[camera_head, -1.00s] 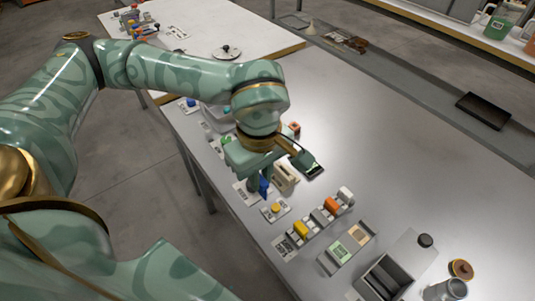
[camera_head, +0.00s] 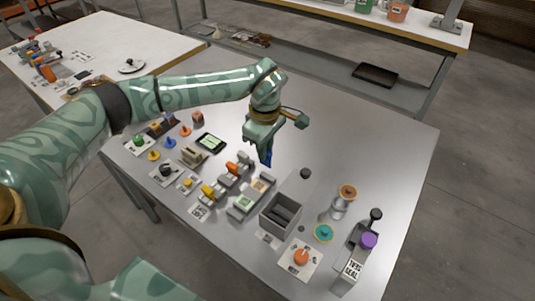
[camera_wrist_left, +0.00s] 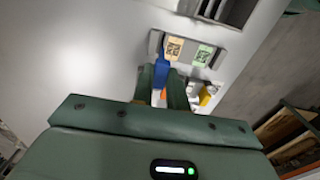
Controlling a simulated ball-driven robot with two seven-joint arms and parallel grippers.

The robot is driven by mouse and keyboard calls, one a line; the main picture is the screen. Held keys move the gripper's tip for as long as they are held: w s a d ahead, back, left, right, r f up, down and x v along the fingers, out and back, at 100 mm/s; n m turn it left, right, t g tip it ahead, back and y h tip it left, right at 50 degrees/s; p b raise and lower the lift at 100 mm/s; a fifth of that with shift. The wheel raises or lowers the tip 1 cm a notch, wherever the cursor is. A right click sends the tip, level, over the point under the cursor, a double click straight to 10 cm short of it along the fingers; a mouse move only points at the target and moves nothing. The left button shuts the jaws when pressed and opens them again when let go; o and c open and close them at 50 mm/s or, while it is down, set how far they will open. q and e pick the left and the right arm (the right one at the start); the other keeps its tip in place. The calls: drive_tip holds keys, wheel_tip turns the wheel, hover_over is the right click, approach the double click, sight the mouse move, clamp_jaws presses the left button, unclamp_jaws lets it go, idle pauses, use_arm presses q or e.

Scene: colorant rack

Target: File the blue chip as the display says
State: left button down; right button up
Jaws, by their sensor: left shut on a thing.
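My left gripper (camera_head: 264,150) is shut on the blue chip (camera_head: 267,158) and holds it above the table, behind the chip row. In the left wrist view the blue chip (camera_wrist_left: 161,73) sticks out past the fingers (camera_wrist_left: 162,88), close in the picture to the tan code card (camera_wrist_left: 174,48). The display (camera_head: 211,142) is a dark tablet with a green screen lying on the table; its text is too small to read. A grey tray (camera_head: 238,212) bears a green card (camera_head: 244,203) and a tan card (camera_head: 260,186). My right gripper is out of view.
A grey row of holders has yellow (camera_head: 208,192), orange (camera_head: 232,167) and white chips. A grey open box (camera_head: 280,213) stands right of the tray, near a black knob (camera_head: 305,173). A purple-topped device (camera_head: 368,241) is at the right. The table's back is clear.

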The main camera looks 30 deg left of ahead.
sight(264, 164)
use_arm(q)
drive_tip(key=shift+a, duration=0.2)
drive_tip(key=shift+d, duration=0.1)
drive_tip(key=shift+r+p, duration=0.15)
drive_tip(key=shift+p, duration=0.25)
drive_tip(key=shift+f+b, duration=1)
drive_tip(key=shift+f, duration=1.95)
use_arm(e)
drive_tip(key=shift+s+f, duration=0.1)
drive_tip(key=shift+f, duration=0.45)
use_arm(q)
drive_tip(key=shift+f+p, duration=0.1)
drive_tip(key=shift+p, duration=0.3)
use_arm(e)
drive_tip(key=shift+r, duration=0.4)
use_arm(q)
drive_tip(key=shift+f, duration=0.2)
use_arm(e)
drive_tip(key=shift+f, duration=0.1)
use_arm(q)
drive_tip(key=shift+f, duration=0.45)
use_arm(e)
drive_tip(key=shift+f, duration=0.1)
use_arm(q)
drive_tip(key=shift+f, duration=0.15)
drive_tip(key=shift+f, duration=0.35)
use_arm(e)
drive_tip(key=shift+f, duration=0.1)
